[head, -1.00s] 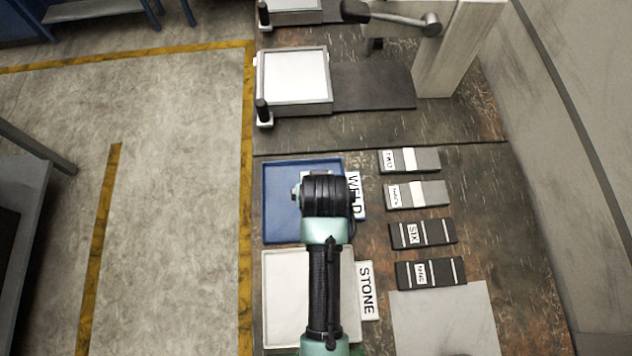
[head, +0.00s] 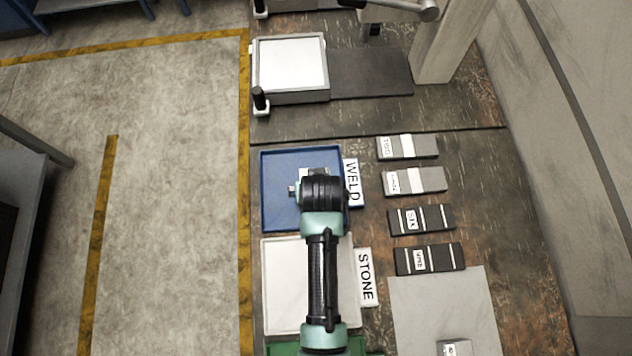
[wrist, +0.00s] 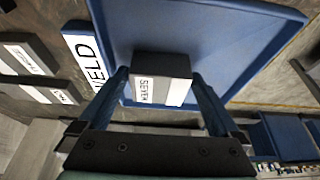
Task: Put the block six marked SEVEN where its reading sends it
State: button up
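The block marked SEVEN (wrist: 160,82) is grey with a white label and a pale stripe. In the wrist view it sits between the two fingers of my gripper (wrist: 160,85), which lie close against its ends, so the gripper looks shut on it. Beyond and below it is the blue tray (wrist: 240,50), with the WELD sign (wrist: 84,60) at its side. In the head view the blue tray (head: 275,205) lies under my wrist, which hides most of the block. I cannot tell whether the block touches the tray floor.
A white tray (head: 280,290) with a STONE sign (head: 366,277) is below, then a green tray edge (head: 283,348). Several marked blocks, including SIX (head: 435,218), stand in a column at right. A grey plate (head: 440,305) and a white-topped stand (head: 290,62) are nearby.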

jog(key=shift+r, duration=0.15)
jog(key=v, duration=1.2)
jog(key=w+r+t, duration=0.4)
jog(key=w+r, duration=0.2)
jog(key=r, duration=0.3)
jog(key=w+r+t, duration=0.3)
jog(key=w+r, duration=0.3)
jog(key=r, duration=0.3)
jog(key=w+a+r+t, duration=0.1)
jog(key=w+r+t, duration=0.15)
jog(key=r, duration=0.65)
jog(key=w+r+t, duration=0.1)
jog(key=r+t, duration=0.2)
jog(key=r, duration=0.5)
jog(key=s+r+t, duration=0.3)
jog(key=s+r, duration=0.1)
jog(key=r, duration=0.5)
jog(key=s+a+r+t, duration=0.1)
jog(key=s+r+t, duration=0.3)
jog(key=r, duration=0.5)
jog(key=s+r+t, duration=0.3)
jog(key=s+r, duration=0.1)
jog(key=r, duration=0.5)
jog(key=shift+a+r+p, duration=0.3)
jog(key=shift+r+p, duration=0.05)
jog(key=shift+r, duration=0.05)
jog(key=shift+s+t, duration=0.1)
jog(key=shift+t, duration=0.15)
